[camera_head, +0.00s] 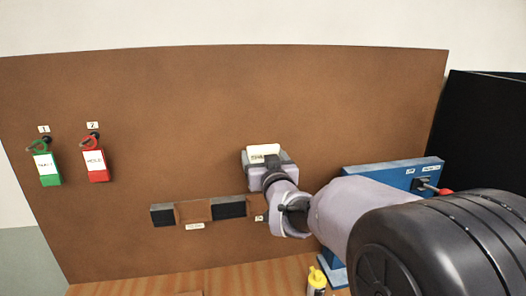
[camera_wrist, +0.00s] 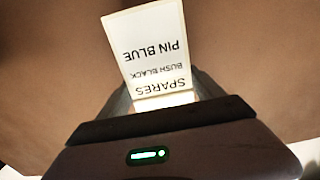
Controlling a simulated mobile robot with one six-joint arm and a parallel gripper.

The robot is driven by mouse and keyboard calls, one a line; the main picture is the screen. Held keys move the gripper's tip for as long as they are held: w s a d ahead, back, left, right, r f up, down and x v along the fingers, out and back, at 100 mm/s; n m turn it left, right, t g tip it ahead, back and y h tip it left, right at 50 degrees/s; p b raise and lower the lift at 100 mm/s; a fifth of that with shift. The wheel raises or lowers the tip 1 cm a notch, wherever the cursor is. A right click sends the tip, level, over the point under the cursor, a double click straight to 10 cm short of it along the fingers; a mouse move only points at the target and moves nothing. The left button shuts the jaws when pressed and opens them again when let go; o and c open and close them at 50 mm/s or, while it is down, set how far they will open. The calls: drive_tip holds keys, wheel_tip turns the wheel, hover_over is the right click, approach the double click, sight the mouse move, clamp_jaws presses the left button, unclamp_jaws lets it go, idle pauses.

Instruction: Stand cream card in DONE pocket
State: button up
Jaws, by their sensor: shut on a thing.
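My gripper (camera_head: 266,163) is shut on the cream card (camera_head: 263,151) in front of the brown board. In the wrist view the card (camera_wrist: 153,45) stands out from between the fingers (camera_wrist: 165,98), its text upside down: SPARES, BUSH BLACK, PIN BLUE. Its gripped end is partly hidden by the gripper. Lower on the board is a row with a dark block (camera_head: 163,215), a brown section (camera_head: 195,210) and another dark block (camera_head: 229,206). Small labels (camera_head: 195,226) sit below and beside it, too small to read, so I cannot tell which part is the DONE pocket.
A green tag (camera_head: 47,168) and a red tag (camera_head: 95,165) hang from hooks at left. A blue panel (camera_head: 385,172) with a red-handled part (camera_head: 441,191) stands at right, partly behind my arm. A yellow bottle (camera_head: 317,280) stands low beside my arm. The upper board is clear.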

drive_tip(key=shift+f, duration=0.9)
drive_tip(key=shift+r, duration=0.15)
drive_tip(key=shift+f+b, duration=1.2)
drive_tip(key=shift+b, duration=0.55)
drive_tip(key=shift+f+b, duration=2.2)
drive_tip(key=shift+b, duration=0.5)
drive_tip(key=o, duration=1.6)
drive_tip(key=v, duration=1.7)
drive_tip(key=shift+s+d+r+p, duration=0.1)
drive_tip(key=shift+s+r+p, duration=0.05)
drive_tip(key=shift+s+p, duration=0.15)
